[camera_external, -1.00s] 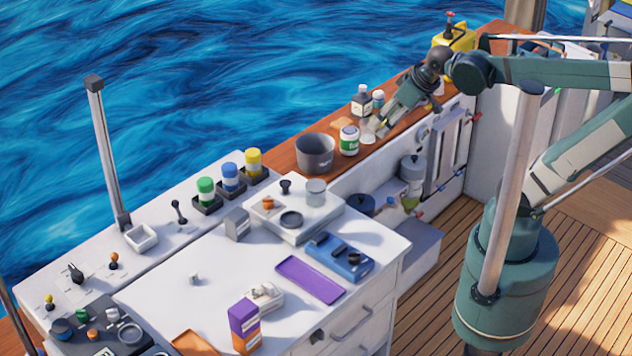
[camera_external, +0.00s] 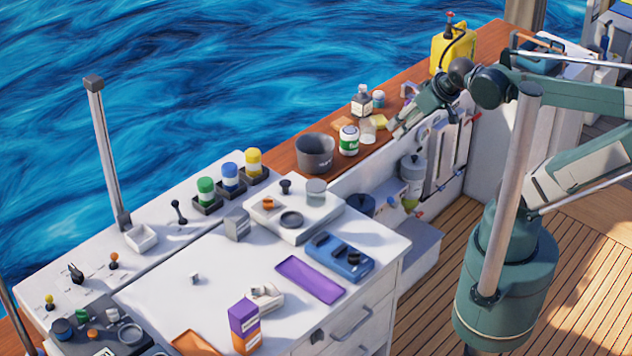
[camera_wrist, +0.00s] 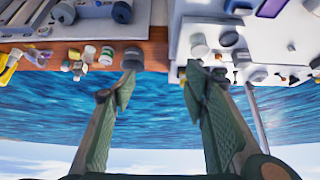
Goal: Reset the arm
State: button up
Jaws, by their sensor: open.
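My gripper (camera_external: 402,125) is at the upper right of the external view, at the end of my green arm and near the front edge of the wooden ledge. It points down and to the left. In the wrist view my gripper (camera_wrist: 160,75) has its two fingers wide apart, with nothing between them but water and a strip of the counter. It is open and empty. From the external view I cannot tell its exact height above the ledge.
On the wooden ledge (camera_external: 285,160) stand a dark pot (camera_external: 315,155), a green-labelled jar (camera_external: 348,141), a bottle (camera_external: 362,102), a yellow sponge (camera_external: 378,122) and a yellow jerrycan (camera_external: 452,50). A white worktop (camera_external: 210,290) holds a purple tray (camera_external: 310,279). Open deck lies around my base.

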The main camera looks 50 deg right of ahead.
notch_tip(320, 180, down, 10)
jog(key=b, duration=0.9)
jog(key=shift+b, duration=0.4)
dwell(0.4)
